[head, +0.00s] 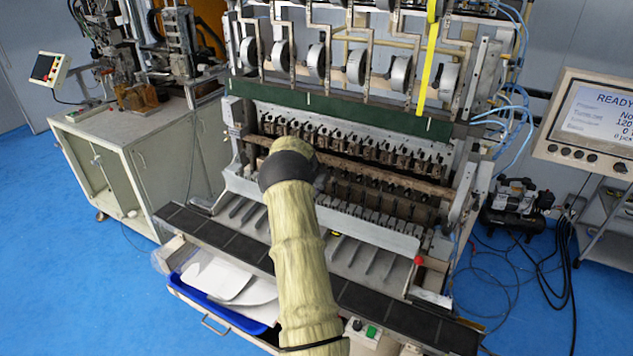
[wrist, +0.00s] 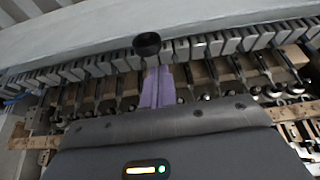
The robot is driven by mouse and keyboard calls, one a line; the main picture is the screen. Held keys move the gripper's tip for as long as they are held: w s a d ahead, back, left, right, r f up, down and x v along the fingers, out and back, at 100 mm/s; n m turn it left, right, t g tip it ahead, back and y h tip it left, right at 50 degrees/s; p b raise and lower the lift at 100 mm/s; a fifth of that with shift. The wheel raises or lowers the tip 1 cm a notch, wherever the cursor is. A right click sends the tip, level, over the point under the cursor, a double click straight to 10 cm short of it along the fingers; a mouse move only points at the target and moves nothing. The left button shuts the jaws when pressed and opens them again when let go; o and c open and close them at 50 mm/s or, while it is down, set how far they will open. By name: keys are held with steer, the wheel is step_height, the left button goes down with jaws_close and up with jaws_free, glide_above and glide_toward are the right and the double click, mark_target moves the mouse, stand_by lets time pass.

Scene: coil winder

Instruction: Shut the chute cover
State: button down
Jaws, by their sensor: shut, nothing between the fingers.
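The coil winder's slanted metal chute (head: 365,258), with raised ribs, lies at the machine's lower front. A long pale metal plate (head: 375,232) runs along its upper edge. I cannot tell for sure which part is the chute cover. In the wrist view a long grey panel (wrist: 230,35) crosses the top, and a round black knob (wrist: 147,43) shows in front of its lower edge. My gripper (wrist: 158,80), with purple fingers, is shut and empty just below the knob; contact cannot be told. In the head view my arm hides the gripper and the middle of the machine.
Rows of dark winding fixtures (head: 400,205) lie behind the plate. A red knob (head: 418,260) stands at the chute's right end. A dark segmented strip (head: 400,318) crosses the front, above a blue tray (head: 222,312) with white sheets. Open blue floor (head: 90,260) lies at left.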

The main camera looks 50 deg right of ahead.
steer(key=shift+s+a+f+p, duration=0.1)
steer(key=shift+s+a+p, duration=0.15)
steer(key=shift+a, duration=0.3)
steer(key=shift+s+a+p, duration=0.1)
steer(key=shift+a+p, duration=0.2)
steer(key=shift+a, duration=0.25)
steer(key=shift+s+d+b, duration=0.1)
steer(key=shift+d+b, duration=0.05)
steer(key=shift+b, duration=0.2)
